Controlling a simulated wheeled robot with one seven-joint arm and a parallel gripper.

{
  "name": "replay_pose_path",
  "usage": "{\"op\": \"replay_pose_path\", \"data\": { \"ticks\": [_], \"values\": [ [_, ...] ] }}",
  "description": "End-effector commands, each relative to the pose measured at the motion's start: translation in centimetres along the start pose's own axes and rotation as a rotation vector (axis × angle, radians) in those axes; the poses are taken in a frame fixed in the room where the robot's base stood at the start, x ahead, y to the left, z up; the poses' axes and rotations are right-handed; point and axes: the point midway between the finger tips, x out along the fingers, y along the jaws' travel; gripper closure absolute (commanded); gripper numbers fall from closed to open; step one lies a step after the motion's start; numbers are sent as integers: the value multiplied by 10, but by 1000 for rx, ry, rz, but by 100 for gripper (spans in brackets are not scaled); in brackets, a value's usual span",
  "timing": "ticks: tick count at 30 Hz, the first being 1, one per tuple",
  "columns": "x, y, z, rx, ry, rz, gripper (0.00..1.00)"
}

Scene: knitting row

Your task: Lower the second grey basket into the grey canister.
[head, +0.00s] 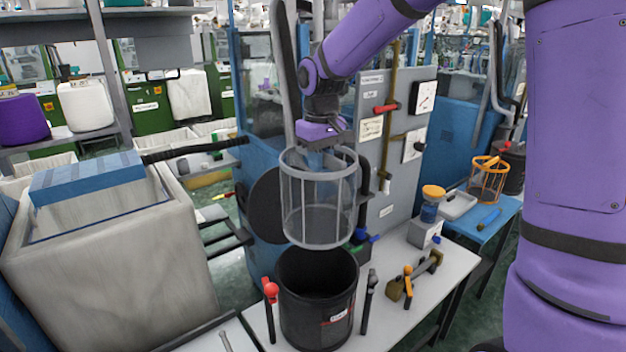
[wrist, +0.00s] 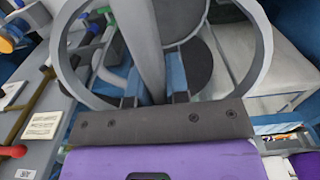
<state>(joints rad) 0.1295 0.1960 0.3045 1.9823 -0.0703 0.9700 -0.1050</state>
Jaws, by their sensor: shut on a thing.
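My gripper (head: 322,148) is shut on the grey basket (head: 319,242), a round open frame with upright bars. In the wrist view, my gripper (wrist: 155,98) closes on a grey upright post of the basket, and the basket's ring (wrist: 263,45) curves around it. The basket hangs about upright above the dark canister (head: 318,318), which stands on the pale bench with its mouth open upward. In the head view the basket's bottom is at or just above the canister's rear rim; I cannot tell the exact gap. The canister's inside is dark.
A red-topped post (head: 270,291) and a dark post (head: 369,292) flank the canister. An orange basket (head: 487,180) sits on a blue table. A large beige bin (head: 110,265) stands left.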

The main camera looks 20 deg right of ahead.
Motion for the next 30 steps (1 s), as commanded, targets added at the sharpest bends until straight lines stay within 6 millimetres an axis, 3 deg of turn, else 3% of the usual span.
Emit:
{"op": "replay_pose_path", "data": {
  "ticks": [2,18,30],
  "values": [
    [0,0,0,0,0,0,100],
    [65,0,0,0,-3,-1,100],
    [89,0,0,0,-2,-1,100]
  ]
}}
